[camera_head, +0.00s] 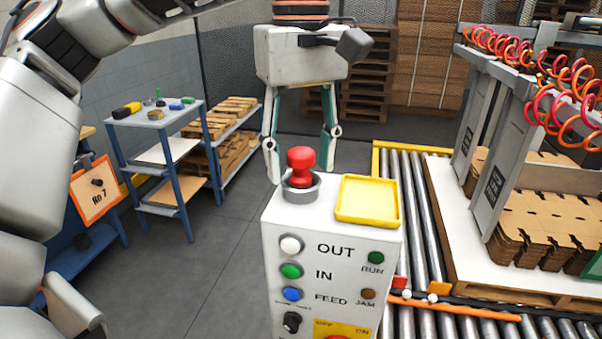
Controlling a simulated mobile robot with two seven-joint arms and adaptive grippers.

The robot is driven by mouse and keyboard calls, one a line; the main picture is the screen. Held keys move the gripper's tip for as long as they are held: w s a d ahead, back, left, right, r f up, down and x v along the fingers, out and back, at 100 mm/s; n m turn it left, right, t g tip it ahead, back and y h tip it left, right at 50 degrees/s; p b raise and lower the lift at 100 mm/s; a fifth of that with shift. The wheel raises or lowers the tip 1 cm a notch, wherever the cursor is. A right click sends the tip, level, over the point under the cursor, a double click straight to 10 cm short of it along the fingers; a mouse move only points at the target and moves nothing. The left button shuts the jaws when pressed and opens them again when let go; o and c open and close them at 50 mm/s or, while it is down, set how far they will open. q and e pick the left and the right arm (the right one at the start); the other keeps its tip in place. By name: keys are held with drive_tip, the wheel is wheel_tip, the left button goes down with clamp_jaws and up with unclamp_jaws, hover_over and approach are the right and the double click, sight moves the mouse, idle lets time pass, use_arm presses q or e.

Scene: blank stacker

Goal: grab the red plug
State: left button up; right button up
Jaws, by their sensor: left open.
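The red plug (301,168) has a rounded red head on a narrower neck and stands upright in a grey ring socket (301,190) on top of the white control box (332,248). My left gripper (301,160) hangs from above with its two fingers spread wide. One fingertip is to the left of the plug and the other is to its right and farther up in the picture. Neither finger visibly touches the plug. How far the fingers are from it in depth is hard to tell. My right gripper is not in view.
A yellow tray (368,216) sits beside the socket on the box top. A roller conveyor (404,190) and stacked cardboard blanks (540,225) are at right. A blue-legged cart (158,116) with small items stands at left. Grey floor between is clear.

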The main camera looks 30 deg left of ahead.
use_arm(q)
drive_tip(key=shift+f, duration=0.2)
drive_tip(key=c, duration=1.2)
drive_tip(key=shift+c, duration=0.2)
drive_tip(key=shift+r, duration=0.15)
